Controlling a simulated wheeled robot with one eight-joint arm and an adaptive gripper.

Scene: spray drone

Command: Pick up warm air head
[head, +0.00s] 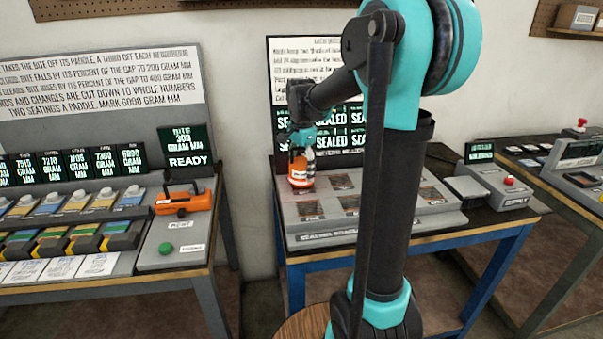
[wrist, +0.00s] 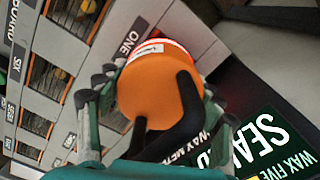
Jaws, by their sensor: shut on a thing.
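The warm air head (head: 298,172) is an orange cylinder with a pale band and a dark part beside it. It is at the back left of the grey sealing board (head: 345,238) on the middle table. My gripper (head: 301,151) comes down on it from above and is shut on it. In the wrist view, the orange end of the warm air head (wrist: 158,88) fills the space between the fingers of my gripper (wrist: 160,102), with a black forked part across it. I cannot tell whether it touches the board; its lower end is hidden in the wrist view.
A grey box with a red button (head: 508,181) is at the right. The left bench holds a console with an orange tool (head: 183,199) and a green button (head: 166,248). A gap separates the benches.

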